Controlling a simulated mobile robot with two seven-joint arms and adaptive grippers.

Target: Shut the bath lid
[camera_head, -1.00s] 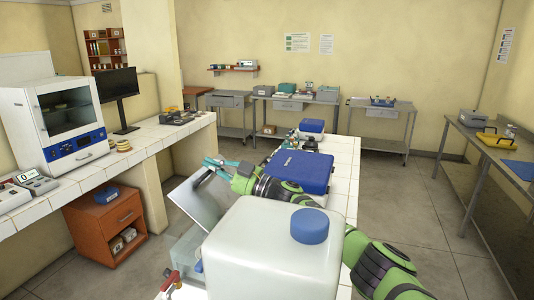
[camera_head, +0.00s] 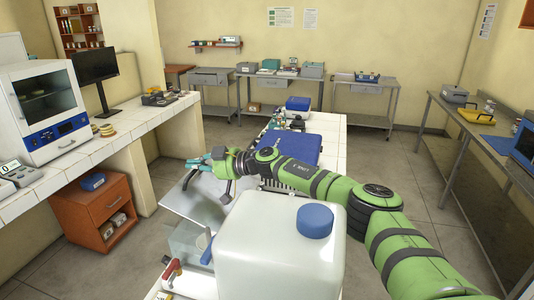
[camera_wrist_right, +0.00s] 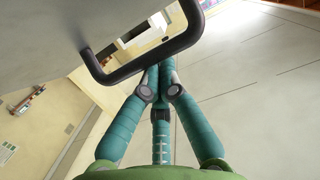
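The bath lid (camera_head: 185,203) is a grey metal panel standing tilted open above the bath (camera_head: 188,243), left of the white tank. In the right wrist view the lid (camera_wrist_right: 60,30) fills the upper left, with its black loop handle (camera_wrist_right: 128,72) in front of the fingers. My right gripper (camera_head: 193,166) is at the lid's upper edge. In the wrist view the teal fingers of my right gripper (camera_wrist_right: 161,72) come together at the tips, which reach the handle bar and are partly hidden by it. I see nothing clearly clamped between them. My left gripper is out of view.
A white tank with a blue cap (camera_head: 315,221) stands close in front, beside the bath. A blue case (camera_head: 292,147) lies on the tiled bench beyond my right arm. A red-handled tap (camera_head: 172,270) is at the bath's near end. Open floor lies to the left.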

